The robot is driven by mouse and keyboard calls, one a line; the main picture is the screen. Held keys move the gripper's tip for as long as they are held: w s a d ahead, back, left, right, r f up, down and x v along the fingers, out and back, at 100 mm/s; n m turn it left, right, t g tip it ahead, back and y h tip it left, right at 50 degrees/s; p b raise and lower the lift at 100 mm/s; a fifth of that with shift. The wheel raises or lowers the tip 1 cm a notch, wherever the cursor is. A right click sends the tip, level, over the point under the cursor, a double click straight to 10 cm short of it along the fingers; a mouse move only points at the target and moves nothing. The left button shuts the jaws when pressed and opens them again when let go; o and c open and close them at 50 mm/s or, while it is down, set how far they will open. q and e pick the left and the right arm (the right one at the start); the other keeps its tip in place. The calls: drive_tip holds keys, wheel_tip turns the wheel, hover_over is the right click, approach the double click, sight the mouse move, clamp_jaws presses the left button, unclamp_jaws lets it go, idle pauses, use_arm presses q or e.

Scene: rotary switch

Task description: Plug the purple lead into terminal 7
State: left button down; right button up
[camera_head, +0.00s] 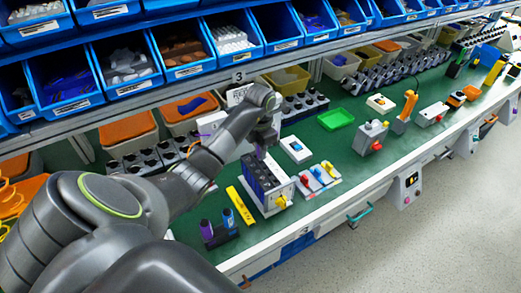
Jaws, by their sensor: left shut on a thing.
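My left arm reaches in from the left, and its gripper (262,142) is over a dark block with a pale front (268,183). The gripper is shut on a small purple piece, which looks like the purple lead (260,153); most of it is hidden. Its tip is close above the block's top, and I cannot tell whether they touch. The block has dark vertical sections and a yellow knob (281,201) low on its front. Terminal numbers are too small to read. My right gripper is not in view.
A black stand (221,237) holds a purple and a blue upright piece. A yellow strip (241,207) lies left of the block. A white box with a blue top (296,149) and coloured switches (318,177) stand to its right. A green tray (335,119) is behind.

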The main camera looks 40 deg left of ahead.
use_arm(q)
drive_tip(key=shift+f+b, duration=0.1)
drive_tip(key=shift+b, duration=0.2)
idle(0.7)
drive_tip(key=shift+f, duration=0.15)
drive_tip(key=shift+f+b, duration=1)
drive_tip(key=c, duration=1.3)
unclamp_jaws()
drive_tip(key=shift+r, duration=0.55)
wheel_tip(320, 180, up, 5)
drive_tip(key=shift+r+p, duration=0.2)
drive_tip(key=shift+p, duration=0.7)
wheel_tip(320, 180, up, 11)
drive_tip(key=p, duration=1.1)
